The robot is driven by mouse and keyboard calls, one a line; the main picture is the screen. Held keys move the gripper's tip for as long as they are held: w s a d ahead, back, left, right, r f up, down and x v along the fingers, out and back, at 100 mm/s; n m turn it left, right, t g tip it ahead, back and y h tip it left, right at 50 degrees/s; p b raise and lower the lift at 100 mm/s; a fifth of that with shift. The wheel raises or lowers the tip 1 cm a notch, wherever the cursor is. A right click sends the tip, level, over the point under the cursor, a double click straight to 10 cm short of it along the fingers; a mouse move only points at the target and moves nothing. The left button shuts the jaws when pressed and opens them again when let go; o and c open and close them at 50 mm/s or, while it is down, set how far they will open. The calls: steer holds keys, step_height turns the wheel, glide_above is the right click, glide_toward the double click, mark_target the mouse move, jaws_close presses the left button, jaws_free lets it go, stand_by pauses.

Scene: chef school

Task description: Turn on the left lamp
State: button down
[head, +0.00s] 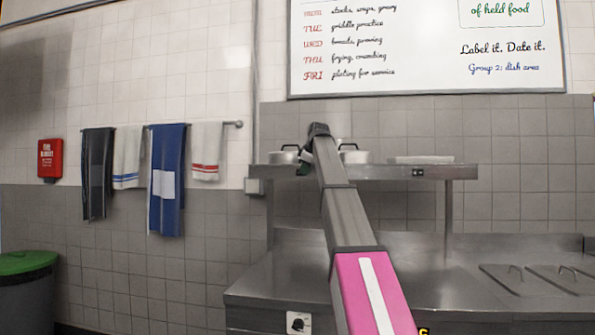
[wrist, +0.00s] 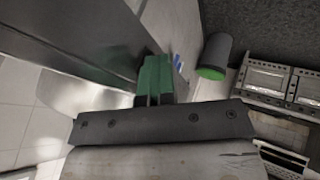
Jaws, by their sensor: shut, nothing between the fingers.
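I cannot make out a lamp for certain in either view. A steel shelf (head: 385,172) stands over the counter in the head view, with a small dark control panel (head: 418,172) on its front edge to the right. My arm reaches up and away to the shelf's left part. My gripper (head: 305,168), with green fingers, is beside the left pot at the shelf, partly hidden by my arm. In the wrist view the green fingers of my gripper (wrist: 153,80) are together and empty, close to a large grey surface (wrist: 90,45). Whether they touch it I cannot tell.
Pots (head: 285,155) stand on the shelf. A grey box (head: 254,187) is at the shelf's left end. A knob (head: 297,322) is on the counter (head: 270,285) front. Towels (head: 167,180) hang left. A green-lidded bin (head: 27,263) stands at far left, also in the wrist view (wrist: 212,73).

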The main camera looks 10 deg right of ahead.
steer(key=shift+w+d+r, duration=0.1)
steer(key=shift+w+d, duration=0.1)
steer(key=shift+w, duration=0.1)
steer(key=shift+a, duration=0.7)
